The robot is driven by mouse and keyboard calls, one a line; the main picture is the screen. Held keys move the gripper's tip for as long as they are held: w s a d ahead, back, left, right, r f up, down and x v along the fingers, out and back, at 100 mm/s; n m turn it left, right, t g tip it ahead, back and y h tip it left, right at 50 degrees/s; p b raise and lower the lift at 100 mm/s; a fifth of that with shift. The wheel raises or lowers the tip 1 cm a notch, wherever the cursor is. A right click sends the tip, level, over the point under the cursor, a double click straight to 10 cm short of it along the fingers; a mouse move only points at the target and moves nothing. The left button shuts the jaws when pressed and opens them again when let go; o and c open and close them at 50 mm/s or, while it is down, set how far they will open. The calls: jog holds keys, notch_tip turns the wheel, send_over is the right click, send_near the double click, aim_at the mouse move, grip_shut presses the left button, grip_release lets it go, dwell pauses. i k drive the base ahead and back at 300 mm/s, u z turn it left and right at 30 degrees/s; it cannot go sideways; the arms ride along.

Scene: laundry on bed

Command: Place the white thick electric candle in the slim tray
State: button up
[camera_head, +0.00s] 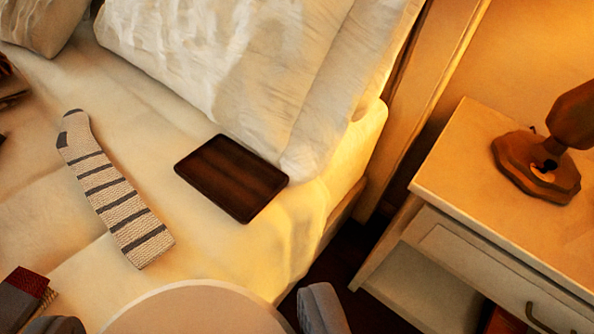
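The white thick electric candle (197,308) shows as a large, pale round top at the bottom edge of the view, close to the camera. My gripper (186,318) has one dark grey finger on each side of it and appears shut on it; the lower part of the candle and the contact are cut off by the frame. The slim tray (231,178) is a dark brown, shallow rectangle lying on the bed beyond the candle, near the bed's right edge. The tray looks empty.
A striped sock (113,190) lies left of the tray. A white pillow (235,70) borders the tray's far side. A dark red and grey folded item (24,295) is at lower left. A nightstand (455,170) with a wooden lamp (537,167) stands right, across a dark gap.

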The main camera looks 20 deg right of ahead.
aim_at(231, 173)
jog(key=z, duration=0.3)
jog(key=i, duration=1)
jog(key=z, duration=0.1)
